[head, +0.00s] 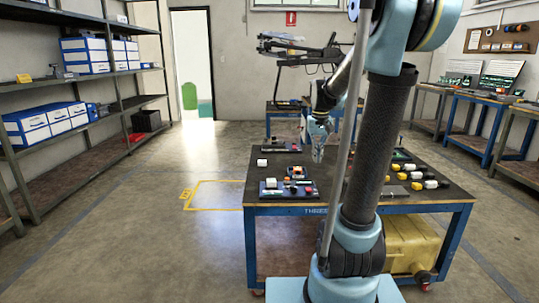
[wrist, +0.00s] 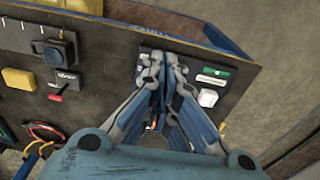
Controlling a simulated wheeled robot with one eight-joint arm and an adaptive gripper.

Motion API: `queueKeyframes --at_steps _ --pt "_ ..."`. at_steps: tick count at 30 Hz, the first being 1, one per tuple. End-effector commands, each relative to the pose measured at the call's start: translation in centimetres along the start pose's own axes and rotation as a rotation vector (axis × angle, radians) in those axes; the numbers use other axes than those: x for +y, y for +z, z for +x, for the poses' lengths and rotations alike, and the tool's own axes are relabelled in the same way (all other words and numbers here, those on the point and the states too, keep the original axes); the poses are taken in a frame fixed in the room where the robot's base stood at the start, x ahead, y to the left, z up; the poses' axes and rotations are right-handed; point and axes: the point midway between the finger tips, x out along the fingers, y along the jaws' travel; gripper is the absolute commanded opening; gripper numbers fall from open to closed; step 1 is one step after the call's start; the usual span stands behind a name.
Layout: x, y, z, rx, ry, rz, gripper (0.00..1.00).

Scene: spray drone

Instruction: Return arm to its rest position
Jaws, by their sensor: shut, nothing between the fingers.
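My gripper (head: 318,152) hangs over the blue-framed work table (head: 360,209), fingers pointing down, near the middle of the dark top. In the wrist view the two fingers (wrist: 152,68) meet at their tips with nothing between them. They lie in front of a dark panel edge, and whether they touch it cannot be told. My arm is stretched forward from my base and hides part of the table.
A tray with small parts (head: 288,189) lies at the table's front left, with a white block (head: 262,162) behind it. Several yellow-and-white parts (head: 430,184) lie at the right. A drone (head: 300,50) stands behind. Shelves (head: 75,75) line the left; the left floor is open.

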Motion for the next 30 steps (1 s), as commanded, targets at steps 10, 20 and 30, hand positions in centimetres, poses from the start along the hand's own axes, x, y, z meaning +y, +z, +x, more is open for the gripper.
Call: queueKeyframes --at_steps 10,20,30 --pt "0.0 9.4 0.8 0.039 0.001 -0.001 0.00" --pt "-0.1 17.5 3.6 0.077 0.002 -0.003 0.00" --pt "-0.1 24.4 8.2 0.114 0.003 -0.004 0.00"
